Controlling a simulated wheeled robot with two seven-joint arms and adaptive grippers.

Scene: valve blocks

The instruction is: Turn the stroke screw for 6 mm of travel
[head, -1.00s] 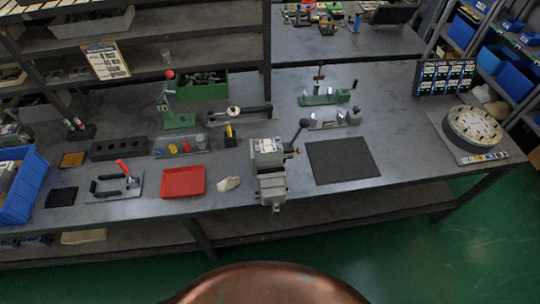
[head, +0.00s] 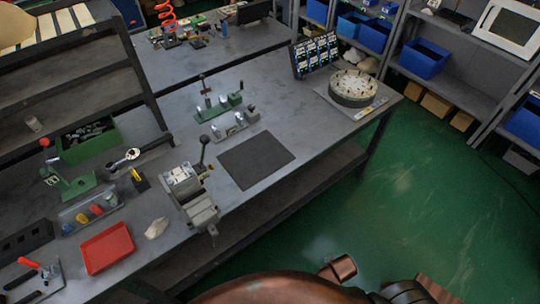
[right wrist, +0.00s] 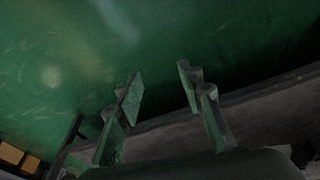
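A grey block-like fixture (head: 190,190) with a pale top and a black-knobbed lever stands at the bench's front edge in the head view. A green fixture with an upright screw-like post (head: 207,97) stands farther back, with a grey fixture (head: 236,125) in front of it. I cannot tell which part is the stroke screw. My right gripper (right wrist: 160,80) is open and empty in the right wrist view, with green floor behind its fingers. It is away from the fixtures. My left gripper is in neither current view.
The grey bench holds a black mat (head: 256,156), a red tray (head: 107,249), a green press (head: 68,180) and a round dial-like disc (head: 353,86). Shelves with blue bins (head: 424,58) stand at the right. The green floor (head: 400,190) before the bench is open.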

